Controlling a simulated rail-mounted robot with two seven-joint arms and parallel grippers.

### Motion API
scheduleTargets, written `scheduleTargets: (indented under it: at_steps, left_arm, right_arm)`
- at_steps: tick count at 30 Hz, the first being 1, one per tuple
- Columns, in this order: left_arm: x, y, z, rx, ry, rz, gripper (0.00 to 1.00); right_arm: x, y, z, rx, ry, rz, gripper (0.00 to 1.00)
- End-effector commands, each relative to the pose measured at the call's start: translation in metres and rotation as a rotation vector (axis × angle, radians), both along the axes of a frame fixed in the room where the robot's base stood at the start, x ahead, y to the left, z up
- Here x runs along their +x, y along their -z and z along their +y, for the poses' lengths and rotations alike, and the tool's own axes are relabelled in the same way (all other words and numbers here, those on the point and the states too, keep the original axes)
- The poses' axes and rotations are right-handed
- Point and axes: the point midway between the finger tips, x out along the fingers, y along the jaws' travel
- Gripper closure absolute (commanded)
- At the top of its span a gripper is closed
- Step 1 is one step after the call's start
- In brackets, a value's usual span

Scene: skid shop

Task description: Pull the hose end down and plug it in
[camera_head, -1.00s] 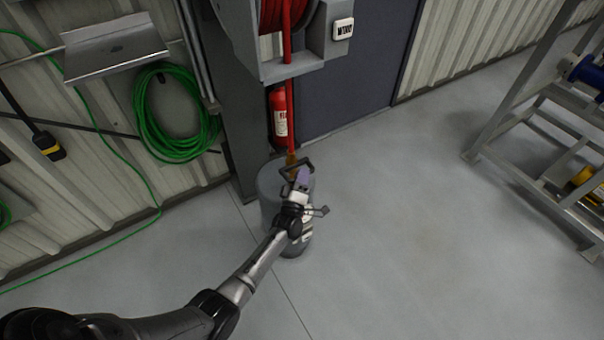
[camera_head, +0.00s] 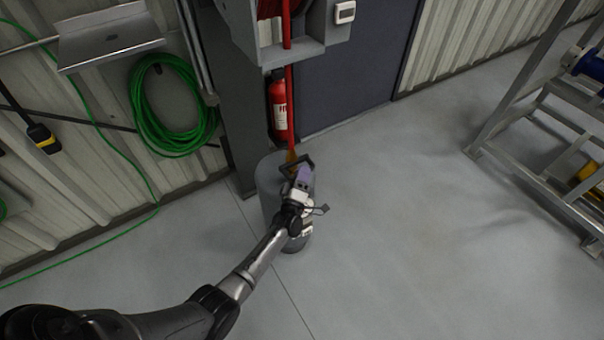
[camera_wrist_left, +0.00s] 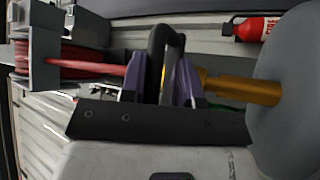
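The red hose (camera_head: 289,110) hangs from the reel housing (camera_head: 270,50) and runs taut down to my left gripper (camera_head: 300,180). In the left wrist view the purple fingers of my left gripper (camera_wrist_left: 159,82) stand close on both sides of a black loop handle (camera_wrist_left: 167,45) on the hose end, and look shut on it. A brass piece (camera_wrist_left: 245,90) extends from there toward a grey rounded body. In the head view the gripper is in front of a grey cylinder (camera_head: 268,185). I cannot tell whether the brass piece touches it. My right gripper is out of view.
A red fire extinguisher (camera_head: 279,108) is by the grey post behind the cylinder. A green hose coil (camera_head: 150,130) hangs on the wall at left. A metal rack (camera_head: 515,100) stands at right. The floor between is clear.

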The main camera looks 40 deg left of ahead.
Motion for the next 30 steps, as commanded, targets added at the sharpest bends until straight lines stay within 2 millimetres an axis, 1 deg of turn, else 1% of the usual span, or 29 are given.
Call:
scheduleTargets:
  at_steps: [5,8,11,21,25,30]
  left_arm:
    - [-0.003,0.002,-0.001,-0.001,0.0,0.003,0.73]
    - [-0.01,0.005,-0.004,-0.001,0.0,0.003,0.73]
    - [-0.024,0.01,-0.009,-0.002,0.0,0.004,0.73]
    - [-0.08,0.036,-0.033,0.0,0.0,0.004,0.73]
    - [-0.097,0.043,-0.04,0.0,0.0,0.001,0.73]
    - [-0.111,0.049,-0.046,0.0,0.001,0.001,0.73]
  right_arm:
    - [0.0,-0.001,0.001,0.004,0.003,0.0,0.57]
    - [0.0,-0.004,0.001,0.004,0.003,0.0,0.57]
    - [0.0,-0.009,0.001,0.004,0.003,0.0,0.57]
    - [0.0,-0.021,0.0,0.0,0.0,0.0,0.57]
    - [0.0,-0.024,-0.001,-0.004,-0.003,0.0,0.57]
    - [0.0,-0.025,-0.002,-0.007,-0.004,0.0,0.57]
